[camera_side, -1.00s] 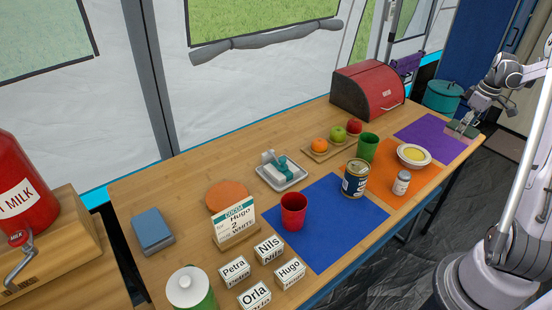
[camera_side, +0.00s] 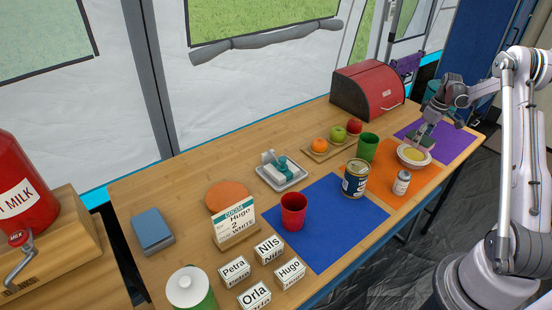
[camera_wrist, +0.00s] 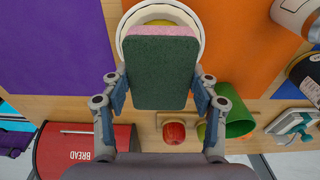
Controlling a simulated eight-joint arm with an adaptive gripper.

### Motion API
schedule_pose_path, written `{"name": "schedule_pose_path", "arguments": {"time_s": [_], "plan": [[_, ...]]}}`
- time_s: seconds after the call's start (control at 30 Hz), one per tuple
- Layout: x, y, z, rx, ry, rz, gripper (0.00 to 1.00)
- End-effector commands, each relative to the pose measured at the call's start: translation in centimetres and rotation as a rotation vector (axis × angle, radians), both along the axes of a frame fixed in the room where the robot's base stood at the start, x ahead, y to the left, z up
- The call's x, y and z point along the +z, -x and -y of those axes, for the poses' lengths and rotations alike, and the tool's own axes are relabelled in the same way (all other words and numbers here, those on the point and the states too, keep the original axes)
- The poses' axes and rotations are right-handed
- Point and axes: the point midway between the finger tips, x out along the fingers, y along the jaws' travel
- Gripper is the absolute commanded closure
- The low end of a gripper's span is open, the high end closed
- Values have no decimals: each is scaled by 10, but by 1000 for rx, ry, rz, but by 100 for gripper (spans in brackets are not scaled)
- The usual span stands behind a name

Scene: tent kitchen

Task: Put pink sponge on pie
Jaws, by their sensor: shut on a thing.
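The pink sponge (camera_wrist: 160,72) shows its dark green face in the wrist view, with a pink strip along its top edge. My gripper (camera_wrist: 161,88) is shut on it, one finger at each long side. In the side view my gripper (camera_side: 426,128) holds the sponge (camera_side: 421,140) close above the pie, at its back edge.
A white jar (camera_side: 401,183), a blue can (camera_side: 355,179) and a green cup (camera_side: 368,147) stand near the pie. A red bread bin (camera_side: 368,88) is at the back, beside a board of fruit (camera_side: 318,155). The purple mat (camera_side: 462,140) looks clear.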

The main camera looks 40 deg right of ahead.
Motion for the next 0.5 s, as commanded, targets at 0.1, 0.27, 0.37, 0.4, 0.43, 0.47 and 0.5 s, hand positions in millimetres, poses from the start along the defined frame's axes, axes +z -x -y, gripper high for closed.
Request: {"name": "schedule_pose_path", "arguments": {"time_s": [0.1, 0.27, 0.37, 0.4, 0.43, 0.47, 0.5], "plan": [[-4, -3, 0, -1, 0, 0, 51], [-21, -3, 0, -1, 0, 0, 51], [-35, -3, 0, -1, 0, 0, 51], [-39, -3, 0, -1, 0, 0, 51], [-41, -3, 0, -1, 0, 0, 51], [-42, -3, 0, -1, 0, 0, 51], [-42, -2, 0, -1, 0, 0, 51]]}}
